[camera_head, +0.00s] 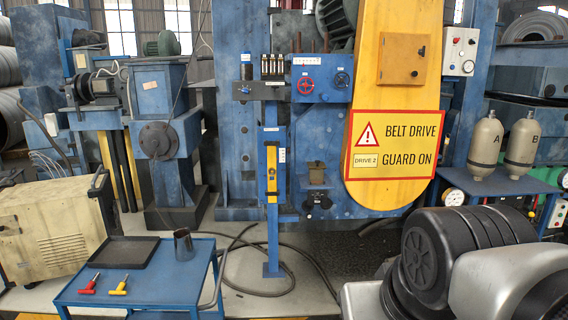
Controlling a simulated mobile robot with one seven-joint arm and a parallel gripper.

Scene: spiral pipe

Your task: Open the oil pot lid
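A small brownish pot (317,176) sits low on the front of the blue machine, left of the yellow belt guard. It looks like the oil pot. A darker cap with a small knob, which looks like its lid (317,165), is on top and seems closed. The pot is small in the picture, so any hinge or catch cannot be made out. Dark fittings are just below it. My arm's black and silver links fill the lower right, apart from the pot. My gripper does not show.
A blue cart (75,296) at lower left carries a black tray (119,253), a metal cup (183,245), and red and yellow tools. A blue post (271,225) stands left of the pot, with hoses on the floor. Bottles A and B (486,146) stand at right.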

